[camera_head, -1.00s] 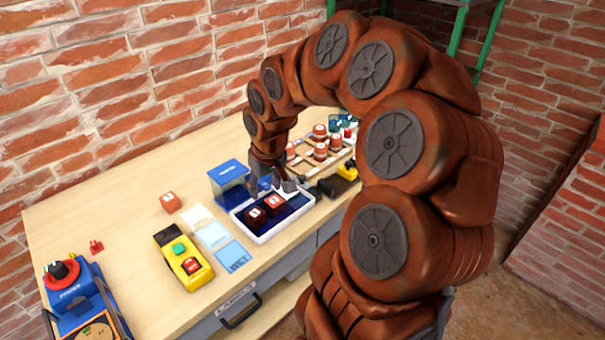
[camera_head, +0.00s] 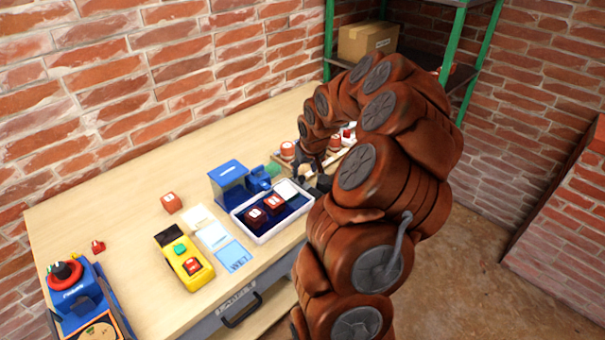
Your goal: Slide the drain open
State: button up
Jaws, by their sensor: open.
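I cannot pick out a drain for certain. My gripper (camera_head: 306,174), small and dark, is open just beyond the tray's right end, right of the blue fitting. My arm hides part of that area, and no contact can be made out.
A yellow device (camera_head: 184,262) with green and red buttons, pale cards marked WET (camera_head: 234,255) and a red cube (camera_head: 171,202) lie to the left. A blue machine (camera_head: 85,300) stands at the bench's left end. Red jars (camera_head: 287,150) stand behind my gripper. A shelf holds a carton (camera_head: 367,41).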

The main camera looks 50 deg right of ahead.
aim_at(302, 177)
jog(key=shift+p+x, duration=0.6)
jog(key=shift+x, duration=1.7)
jog(key=shift+c, duration=0.4)
grip_shut()
